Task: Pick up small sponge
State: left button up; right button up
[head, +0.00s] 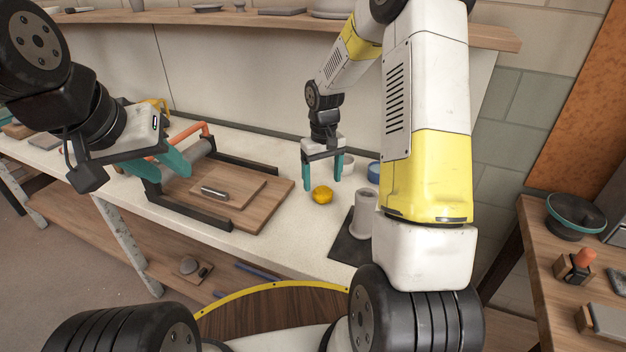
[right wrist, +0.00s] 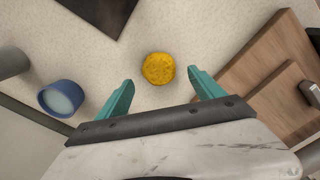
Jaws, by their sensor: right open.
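The small sponge (head: 322,194) is a round yellow piece lying on the pale worktop, just below and between my right gripper's fingertips in the head view. In the right wrist view the sponge (right wrist: 158,68) sits ahead of the gap between the teal fingers, apart from both. My right gripper (head: 322,184) is open and empty, pointing down over it. My left gripper (head: 165,170) is at the left, its teal fingers spread apart with nothing seen between them, near the slab roller's frame.
Wooden boards (head: 262,204) with a small tool (head: 214,192) lie left of the sponge. A grey cylinder (head: 364,214) stands on a dark mat (head: 345,246) to the right. A blue-rimmed cup (right wrist: 62,98) is close by. A shelf (head: 270,24) runs above.

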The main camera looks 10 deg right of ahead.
aim_at(322, 189)
notch_tip(322, 189, down, 5)
jog(key=shift+w+r, duration=0.15)
jog(key=c, duration=1.4)
notch_tip(322, 189, up, 10)
